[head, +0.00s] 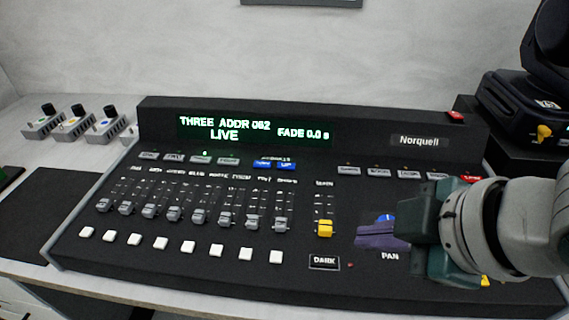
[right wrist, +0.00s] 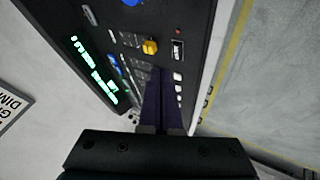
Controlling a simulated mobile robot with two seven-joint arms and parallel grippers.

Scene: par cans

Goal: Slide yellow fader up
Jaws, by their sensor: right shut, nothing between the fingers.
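The yellow fader (head: 325,228) stands near the lower end of its slot on the black lighting console (head: 300,275). It also shows in the right wrist view (right wrist: 150,47), just beyond my fingertips. My right gripper (head: 364,236) comes in from the right over the console, a little to the right of the yellow fader and apart from it in the head view. Its purple fingers are shut and hold nothing; they also show in the right wrist view (right wrist: 161,74). My left gripper is not in view.
A row of grey faders (head: 200,215) lies left of the yellow one, with white buttons (head: 188,247) below. The DARK button (head: 324,263) sits just below the yellow fader. A lit display (head: 255,132) is at the back. Several small grey boxes (head: 73,127) stand left.

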